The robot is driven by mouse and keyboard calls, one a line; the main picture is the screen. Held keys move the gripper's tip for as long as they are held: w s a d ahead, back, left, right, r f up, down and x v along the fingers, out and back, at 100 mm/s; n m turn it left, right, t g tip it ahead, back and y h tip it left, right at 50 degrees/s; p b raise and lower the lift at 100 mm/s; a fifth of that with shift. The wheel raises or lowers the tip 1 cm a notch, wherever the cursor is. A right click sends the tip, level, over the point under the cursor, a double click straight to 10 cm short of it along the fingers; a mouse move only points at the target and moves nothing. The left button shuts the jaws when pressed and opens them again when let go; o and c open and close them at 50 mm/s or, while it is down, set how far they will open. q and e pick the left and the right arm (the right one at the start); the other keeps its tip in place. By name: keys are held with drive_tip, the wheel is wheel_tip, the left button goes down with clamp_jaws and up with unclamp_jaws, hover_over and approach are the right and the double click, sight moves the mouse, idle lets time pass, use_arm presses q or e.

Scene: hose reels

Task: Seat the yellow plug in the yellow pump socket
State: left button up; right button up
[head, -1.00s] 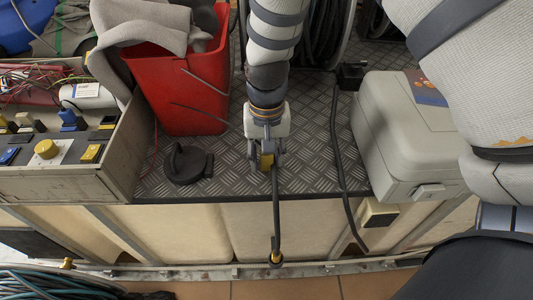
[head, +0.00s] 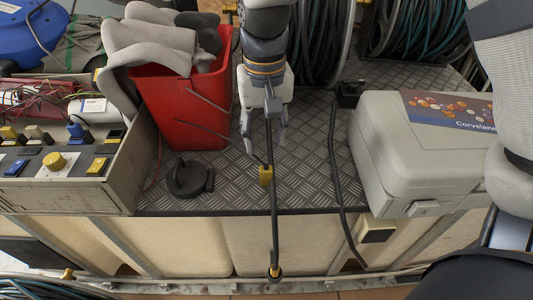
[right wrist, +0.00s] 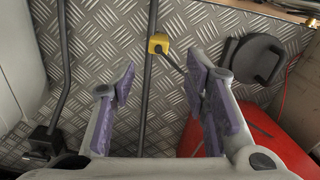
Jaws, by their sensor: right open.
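The yellow block (head: 265,175), which looks like the yellow plug, lies by a dark rod or hose near the front of the metal deck. A short dark cable comes out of it. It also shows in the right wrist view (right wrist: 158,44), beyond my fingertips. My right gripper (head: 263,148) is open and empty, its fingers apart and behind the block, not touching it. The right wrist view shows its purple finger pads (right wrist: 160,82) spread. I cannot tell for certain which yellow part is the pump socket; a yellow piece (head: 98,165) sits on the left panel. My left gripper is not in view.
A red bucket (head: 187,118) with grey cloths stands left of my gripper, and a black cap (head: 189,178) lies in front of it. A grey case (head: 415,150) stands on the right. Hose reels (head: 310,45) are behind.

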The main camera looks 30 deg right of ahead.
sight(266, 168)
drive_tip(key=f+n, duration=0.3)
drive_tip(key=n, duration=0.2)
drive_tip(key=f+n+b, duration=0.1)
drive_tip(key=f+n, duration=0.3)
drive_tip(key=n, duration=0.2)
drive_tip(key=f+n+b, duration=0.1)
drive_tip(key=f+n, duration=0.3)
drive_tip(key=n, duration=0.1)
drive_tip(key=shift+w+d+f, duration=0.2)
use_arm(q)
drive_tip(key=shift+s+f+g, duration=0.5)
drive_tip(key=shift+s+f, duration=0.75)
use_arm(e)
drive_tip(key=shift+r, duration=0.1)
drive_tip(key=shift+c, duration=0.3)
clamp_jaws()
